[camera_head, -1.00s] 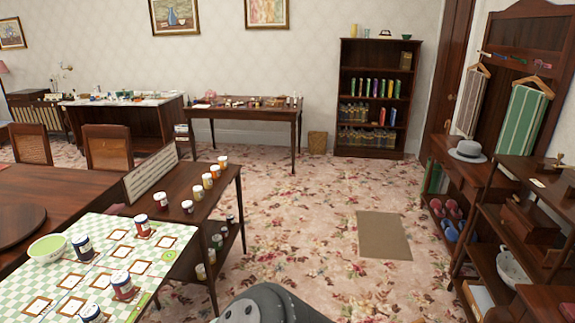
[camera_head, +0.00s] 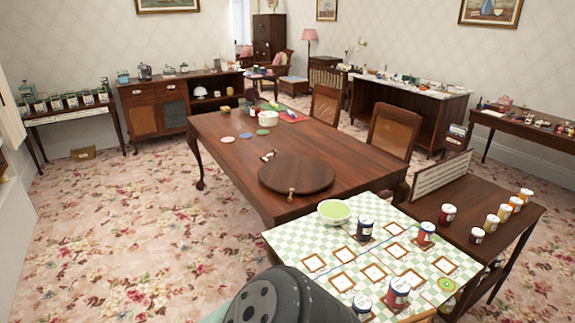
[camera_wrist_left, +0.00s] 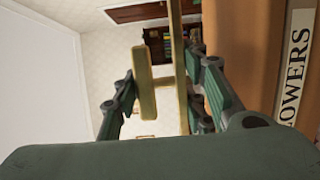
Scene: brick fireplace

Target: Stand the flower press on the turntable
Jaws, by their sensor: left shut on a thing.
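The turntable (camera_head: 310,176) is a dark, round wooden disc lying on the large dining table, near the middle of the head view. My left gripper (camera_wrist_left: 165,98) shows in the left wrist view with its green-padded fingers closed around pale yellow-brown bars (camera_wrist_left: 145,80). These bars appear to be part of the flower press (camera_wrist_left: 246,45), a brown panel beside the right finger with a label reading "...LOWERS". How the bars join the panel is unclear. The left gripper and the press do not show in the head view. My right gripper is in neither view.
The dining table (camera_head: 225,125) carries coasters (camera_head: 245,135) and a small brass object (camera_head: 291,192) at the turntable's near edge. A checkered-cloth table (camera_head: 330,240) with jars and a green bowl (camera_head: 333,211) stands in front. Open carpet (camera_head: 120,220) lies to the left.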

